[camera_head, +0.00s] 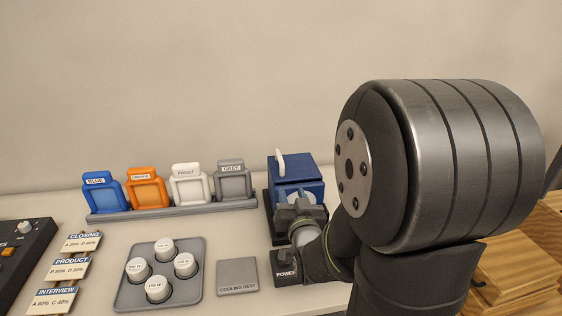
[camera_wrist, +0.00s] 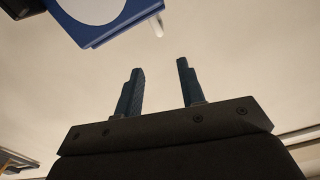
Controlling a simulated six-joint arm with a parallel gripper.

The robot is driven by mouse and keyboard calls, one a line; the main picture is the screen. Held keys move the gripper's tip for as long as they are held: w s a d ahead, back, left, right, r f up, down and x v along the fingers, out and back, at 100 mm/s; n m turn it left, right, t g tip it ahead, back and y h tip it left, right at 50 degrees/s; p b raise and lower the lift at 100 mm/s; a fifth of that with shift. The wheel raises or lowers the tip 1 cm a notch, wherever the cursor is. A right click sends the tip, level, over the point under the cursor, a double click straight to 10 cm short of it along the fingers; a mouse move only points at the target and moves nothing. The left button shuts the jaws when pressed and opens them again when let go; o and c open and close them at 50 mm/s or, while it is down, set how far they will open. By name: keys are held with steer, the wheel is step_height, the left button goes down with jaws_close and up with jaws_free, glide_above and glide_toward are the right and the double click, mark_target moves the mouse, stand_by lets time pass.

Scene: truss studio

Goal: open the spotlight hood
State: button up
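The spotlight is a blue box (camera_head: 308,172) on a dark base behind my gripper in the head view. A white handle (camera_head: 280,163) stands up at its left side. In the wrist view, part of the blue housing (camera_wrist: 125,20) shows at the top, with a white round face and a white peg-like handle (camera_wrist: 157,26). My gripper (camera_wrist: 160,65) has its two dark fingers apart with nothing between them, and the handle is beyond the fingertips, apart from them. In the head view my gripper (camera_head: 300,193) is in front of the spotlight and hides its lower front.
A rack (camera_head: 175,213) of blue, orange, white and grey filter frames stands left of the spotlight. A grey tray (camera_head: 194,292) holds several white round pieces. The cooling rest pad (camera_head: 237,277) is bare. A power box (camera_head: 285,277) sits close to my wrist. Wooden boards (camera_head: 520,272) lie right.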

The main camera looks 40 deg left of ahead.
mark_target(282, 165)
steer(key=x, duration=1.7)
steer(key=shift+f, duration=0.1)
jaws_close()
